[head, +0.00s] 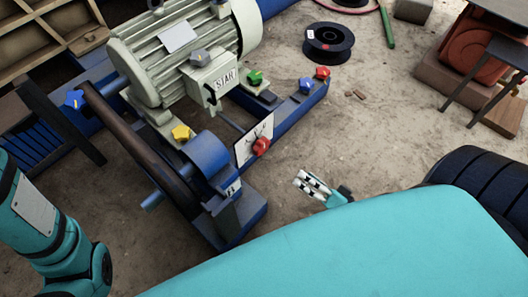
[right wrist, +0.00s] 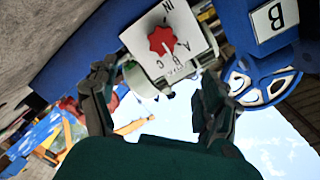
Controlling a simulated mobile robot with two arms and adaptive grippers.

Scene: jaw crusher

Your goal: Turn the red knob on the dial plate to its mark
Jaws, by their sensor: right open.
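The white dial plate (head: 247,146) stands at the front of the blue machine frame in the head view, with the red knob (head: 262,146) on it. In the right wrist view a red star-shaped knob (right wrist: 162,40) sits on a white plate (right wrist: 140,35) with the letters A, B, C and IN. Which mark the knob points to is too small to tell. My right gripper (head: 315,186) is to the right of the dial plate and apart from it. In the right wrist view my right gripper (right wrist: 158,78) is open and empty, its fingers below the knob. My left gripper is out of view.
A ribbed motor (head: 180,60) and yellow (head: 181,132), green (head: 255,77), blue (head: 306,86) and another red knob (head: 322,73) are on the frame. A black spool (head: 329,43) lies behind. Open floor lies right of the frame; black tyres (head: 485,185) stand right.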

